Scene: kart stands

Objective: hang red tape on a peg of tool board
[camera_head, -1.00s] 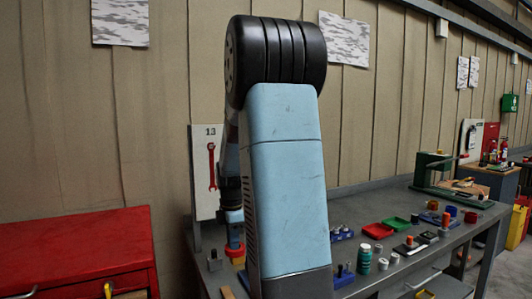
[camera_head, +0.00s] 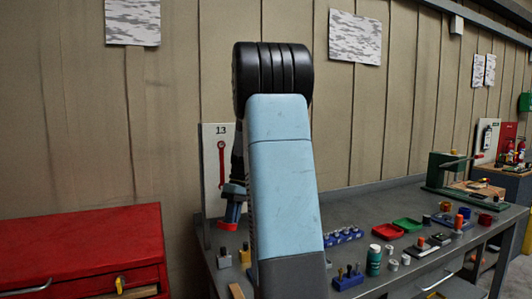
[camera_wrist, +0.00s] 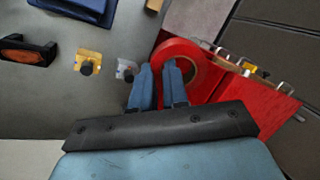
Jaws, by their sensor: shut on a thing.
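The red tape (camera_wrist: 205,66) is a red ring held in my gripper (camera_wrist: 158,68); its left wall is between the two blue fingers in the wrist view. In the head view my gripper (camera_head: 234,192) shows left of my arm, with the tape (camera_head: 229,223) below it, above the bench and in front of the tool board's lower part. The tool board (camera_head: 209,140) is an upright white panel marked 13 with a red wrench shape (camera_head: 221,160). My arm and gripper cover its right side and lower part. I cannot make out a free peg.
Below the tape, a yellow block (camera_wrist: 88,62) and a grey block (camera_wrist: 126,70) with knobs stand on the bench (camera_wrist: 40,100). A red cabinet (camera_head: 80,245) stands left of the bench. Trays, a green bottle (camera_head: 374,262) and small parts lie to the right.

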